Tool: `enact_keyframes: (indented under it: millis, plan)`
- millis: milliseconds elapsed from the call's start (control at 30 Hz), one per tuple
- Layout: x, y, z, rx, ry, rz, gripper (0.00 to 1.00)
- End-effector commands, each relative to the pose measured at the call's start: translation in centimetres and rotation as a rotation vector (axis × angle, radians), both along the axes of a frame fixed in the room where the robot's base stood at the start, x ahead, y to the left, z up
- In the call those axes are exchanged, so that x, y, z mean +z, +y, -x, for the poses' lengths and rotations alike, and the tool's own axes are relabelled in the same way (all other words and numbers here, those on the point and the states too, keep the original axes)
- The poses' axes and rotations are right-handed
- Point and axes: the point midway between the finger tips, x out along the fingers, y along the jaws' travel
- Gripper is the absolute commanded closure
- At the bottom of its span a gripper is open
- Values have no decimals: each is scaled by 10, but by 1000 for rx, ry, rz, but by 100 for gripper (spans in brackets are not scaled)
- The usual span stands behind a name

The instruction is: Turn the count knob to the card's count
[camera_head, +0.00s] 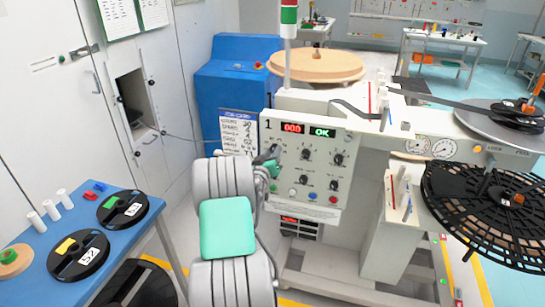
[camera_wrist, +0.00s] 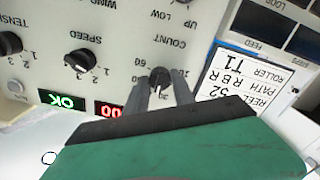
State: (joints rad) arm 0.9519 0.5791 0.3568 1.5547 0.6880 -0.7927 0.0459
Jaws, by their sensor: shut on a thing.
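The count knob (camera_wrist: 160,77) is a small dark round knob on the pale panel, under the word COUNT in the upside-down wrist view. My gripper (camera_wrist: 160,83) has its two grey fingers on either side of it, shut on it. The knob's pointer is partly hidden between the fingers; numbers such as 60 and 30 show around it. The card (camera_wrist: 240,76) beside it shows lines for reel 52, path R B R and roller T1; its count line is not readable. In the head view my gripper (camera_head: 270,160) is at the panel's left edge, and my arm hides the knob.
The panel (camera_head: 318,168) has other knobs, including the speed knob (camera_wrist: 82,60), close by. A red display (camera_head: 291,128) and a green OK display (camera_head: 322,132) are lit above. A blue table (camera_head: 120,225) with reels stands at left; a large black reel (camera_head: 490,200) is at right.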

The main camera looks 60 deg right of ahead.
Motion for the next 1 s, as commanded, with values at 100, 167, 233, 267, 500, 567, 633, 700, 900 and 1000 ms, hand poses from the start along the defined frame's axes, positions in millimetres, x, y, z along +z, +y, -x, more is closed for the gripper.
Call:
enact_keyframes:
  millis: [100,167,233,267,500,567,633,700,900,1000]
  plan:
    - [-3,0,0,0,97,15,100]
    - [-2,0,0,0,144,23,100]
    - [-2,0,0,0,196,30,100]
    - [-2,0,0,0,216,33,100]
    - [-1,0,0,0,345,52,100]
    - [-1,0,0,0,366,56,100]
    - [-1,0,0,0,384,58,100]
    - [-1,0,0,0,397,61,100]
    - [-1,0,0,0,410,63,100]
    - [-1,0,0,0,410,63,100]
